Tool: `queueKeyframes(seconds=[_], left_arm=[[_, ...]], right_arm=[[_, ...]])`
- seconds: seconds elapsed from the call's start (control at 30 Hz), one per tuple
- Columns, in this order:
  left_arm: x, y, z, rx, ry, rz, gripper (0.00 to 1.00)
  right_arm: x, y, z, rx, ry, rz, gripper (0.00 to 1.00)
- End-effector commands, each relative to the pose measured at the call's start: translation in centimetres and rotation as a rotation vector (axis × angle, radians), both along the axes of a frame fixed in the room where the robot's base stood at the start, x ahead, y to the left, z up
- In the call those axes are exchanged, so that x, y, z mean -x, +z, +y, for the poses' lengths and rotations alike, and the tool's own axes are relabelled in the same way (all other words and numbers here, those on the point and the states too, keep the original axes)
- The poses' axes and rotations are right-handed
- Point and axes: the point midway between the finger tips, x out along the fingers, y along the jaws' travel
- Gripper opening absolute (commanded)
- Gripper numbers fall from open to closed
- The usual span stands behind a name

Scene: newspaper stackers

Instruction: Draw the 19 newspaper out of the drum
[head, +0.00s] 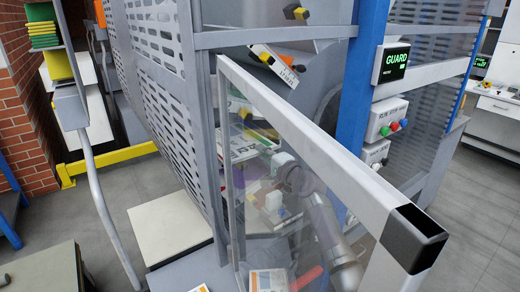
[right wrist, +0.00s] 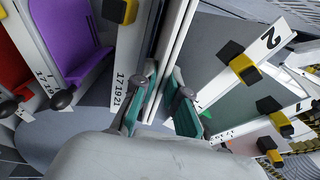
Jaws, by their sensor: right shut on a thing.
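The drum (head: 318,112) is inside the machine behind clear guard panels. My right gripper (head: 284,165) reaches in and shows only through the clear panel. In the right wrist view my right gripper (right wrist: 163,105) has its teal fingertips on either side of thin, pale upright edges. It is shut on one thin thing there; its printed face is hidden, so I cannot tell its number. A white drum divider (right wrist: 122,85) left of the fingers is marked "171921". Another divider (right wrist: 250,65) to the right is marked "2" and carries black and yellow clips. My left gripper is not in view.
A guard frame bar (head: 320,150) with a black end cap crosses the front. A blue post (head: 368,75) holds a green-lit GUARD display (head: 391,61) and a button box (head: 388,120). A purple panel (right wrist: 75,40) crowds the gripper's left. Grey floor is open at right.

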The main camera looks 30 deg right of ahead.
Motion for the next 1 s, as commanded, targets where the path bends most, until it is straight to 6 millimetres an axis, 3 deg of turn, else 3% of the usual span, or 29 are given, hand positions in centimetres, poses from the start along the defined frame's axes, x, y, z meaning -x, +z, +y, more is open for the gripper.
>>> queueKeyframes(seconds=[1.0], left_arm=[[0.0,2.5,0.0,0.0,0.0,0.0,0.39]], right_arm=[[5.1,0.1,-0.8,0.0,-0.001,-0.001,0.0]])
